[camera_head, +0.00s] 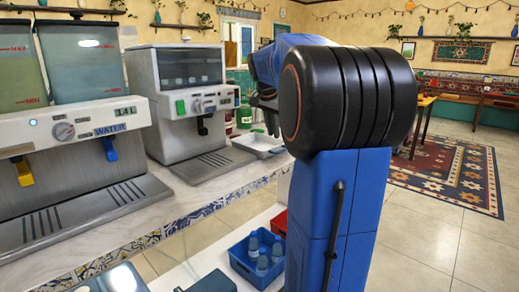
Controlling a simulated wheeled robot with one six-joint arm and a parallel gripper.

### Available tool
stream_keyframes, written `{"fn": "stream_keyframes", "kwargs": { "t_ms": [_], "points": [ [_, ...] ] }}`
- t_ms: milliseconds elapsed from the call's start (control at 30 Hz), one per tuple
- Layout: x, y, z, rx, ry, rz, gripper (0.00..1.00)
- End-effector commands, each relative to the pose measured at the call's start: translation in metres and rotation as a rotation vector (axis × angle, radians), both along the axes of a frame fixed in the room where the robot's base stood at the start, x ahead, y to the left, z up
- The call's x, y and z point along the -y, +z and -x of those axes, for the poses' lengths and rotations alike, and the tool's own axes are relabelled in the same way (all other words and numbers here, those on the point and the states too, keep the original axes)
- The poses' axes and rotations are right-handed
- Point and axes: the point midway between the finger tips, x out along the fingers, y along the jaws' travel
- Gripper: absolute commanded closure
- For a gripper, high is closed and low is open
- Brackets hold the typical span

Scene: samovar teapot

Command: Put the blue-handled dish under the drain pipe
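I cannot make out a blue-handled dish for certain. A shallow metal tray (262,146) lies on the counter right of the coffee machine, partly hidden by my arm; no blue handle shows on it. I cannot tell which part is the drain pipe. A black spout (202,125) hangs on the coffee machine (180,95) above its drip grate. A blue tap (109,150) and a yellow tap (24,172) hang on the drink dispenser. My gripper (268,118) is dark and small behind my large black arm joint; its fingers are mostly hidden.
The marble counter (165,222) runs along the left with a tiled edge. A blue crate (241,262) with several bottles and a red box (280,222) sit low in front. A patterned rug (455,180) and open tiled floor lie right. My blue arm blocks the middle.

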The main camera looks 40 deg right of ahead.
Motion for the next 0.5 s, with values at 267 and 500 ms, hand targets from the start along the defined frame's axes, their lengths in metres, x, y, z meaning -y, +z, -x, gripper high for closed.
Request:
{"fn": "stream_keyframes", "kwargs": {
  "t_ms": [267, 500],
  "points": [
    [0.009, -0.023, -0.005, 0.000, 0.000, 0.000, 0.87],
    [0.014, -0.039, -0.005, -0.001, 0.000, -0.001, 0.87]
  ]
}}
